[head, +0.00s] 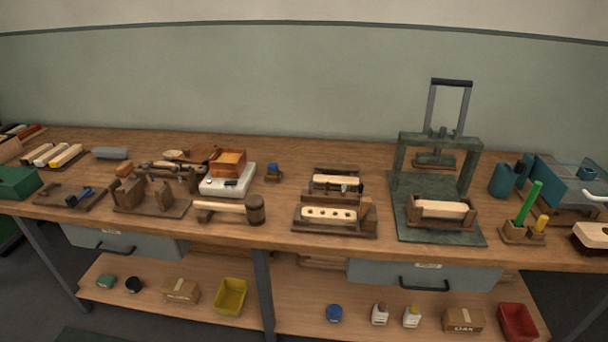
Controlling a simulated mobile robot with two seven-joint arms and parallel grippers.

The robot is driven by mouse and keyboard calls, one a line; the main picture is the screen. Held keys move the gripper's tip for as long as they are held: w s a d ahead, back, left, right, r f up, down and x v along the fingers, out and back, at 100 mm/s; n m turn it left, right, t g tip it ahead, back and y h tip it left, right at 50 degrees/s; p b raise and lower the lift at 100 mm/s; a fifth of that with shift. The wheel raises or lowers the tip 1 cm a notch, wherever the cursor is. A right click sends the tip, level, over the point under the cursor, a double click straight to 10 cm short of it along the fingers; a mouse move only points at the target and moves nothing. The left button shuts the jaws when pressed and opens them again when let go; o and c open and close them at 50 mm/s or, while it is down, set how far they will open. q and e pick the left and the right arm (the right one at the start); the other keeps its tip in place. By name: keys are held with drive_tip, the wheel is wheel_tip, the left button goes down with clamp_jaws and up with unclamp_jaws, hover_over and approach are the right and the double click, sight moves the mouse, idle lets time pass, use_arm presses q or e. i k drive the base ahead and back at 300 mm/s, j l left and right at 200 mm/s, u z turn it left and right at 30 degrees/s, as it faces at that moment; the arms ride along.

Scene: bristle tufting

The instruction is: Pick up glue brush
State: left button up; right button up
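Neither of my grippers is in the head view. I cannot tell for sure which item is the glue brush. A long green handle (528,203) stands tilted in a small wooden holder (514,235) at the right of the bench, with a shorter yellow piece (541,223) beside it. Its lower end is hidden in the holder. A teal cup (503,181) stands behind it. A small brown item with a blue top (273,172) sits at mid-bench, too small to make out.
The wooden bench (278,226) is crowded. A green press (440,145) stands right of centre, with a wooden mallet (232,208) left of centre. A drilled block in a jig (330,215) lies between. A lower shelf holds a yellow bin (230,296) and a red bin (518,321).

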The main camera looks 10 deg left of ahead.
sight(272, 168)
drive_tip(key=i+j+z, duration=0.2)
drive_tip(key=j, duration=0.3)
drive_tip(key=j+z, duration=0.25)
drive_tip(key=j, duration=0.25)
drive_tip(key=i+j+z, duration=0.2)
drive_tip(key=j, duration=0.35)
drive_tip(key=k, duration=0.05)
